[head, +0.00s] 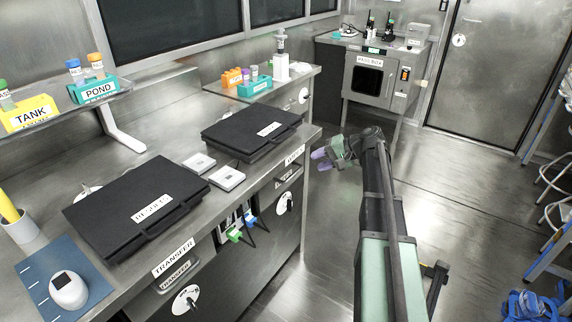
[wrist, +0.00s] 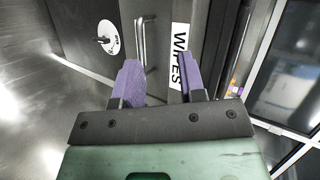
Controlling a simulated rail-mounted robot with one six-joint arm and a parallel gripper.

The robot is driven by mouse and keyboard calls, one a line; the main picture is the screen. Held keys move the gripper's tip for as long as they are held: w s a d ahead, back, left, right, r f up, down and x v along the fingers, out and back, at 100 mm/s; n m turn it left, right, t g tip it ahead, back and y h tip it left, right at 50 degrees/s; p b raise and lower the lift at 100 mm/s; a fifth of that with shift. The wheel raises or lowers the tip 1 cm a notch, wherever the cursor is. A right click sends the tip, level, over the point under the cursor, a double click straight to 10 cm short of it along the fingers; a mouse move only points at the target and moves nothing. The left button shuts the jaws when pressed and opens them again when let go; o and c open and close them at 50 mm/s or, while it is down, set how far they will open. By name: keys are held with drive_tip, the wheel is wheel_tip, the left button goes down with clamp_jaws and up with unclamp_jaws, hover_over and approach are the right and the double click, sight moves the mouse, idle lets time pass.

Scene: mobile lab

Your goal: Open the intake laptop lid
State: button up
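Two closed black laptops lie flat on the steel bench in the head view. The nearer laptop (head: 137,207) carries a label that looks like RESULTS. The farther laptop (head: 251,134) has a white label too small to read surely; by elimination it may be the intake laptop. Its lid is down, with a handle-like front edge facing the aisle. My gripper (head: 322,159) is over the aisle, right of the farther laptop and apart from it. In the wrist view my gripper (wrist: 160,78) has its purple fingers spread with nothing held; no laptop shows clearly there.
Two small white pads (head: 227,178) sit between the laptops. A WIPES label (wrist: 181,60) and a bar handle (wrist: 146,40) on the bench front lie beyond the fingers. A teal rack (head: 254,87) and a dispenser (head: 281,65) stand behind the farther laptop. The aisle floor is clear.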

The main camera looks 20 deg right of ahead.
sight(286, 137)
drive_tip(key=w+d+r+t+y+p, duration=0.1)
drive_tip(key=w+r+t+y, duration=0.1)
drive_tip(key=w+r+y, duration=0.3)
drive_tip(key=shift+h, duration=0.7)
drive_tip(key=x, duration=0.3)
drive_tip(key=b+x, duration=0.1)
drive_tip(key=x, duration=0.3)
drive_tip(key=r+x, duration=0.1)
drive_tip(key=x, duration=0.2)
drive_tip(key=shift+w+a+b, duration=0.2)
drive_tip(key=shift+a+b, duration=0.1)
drive_tip(key=shift+b, duration=0.1)
clamp_jaws()
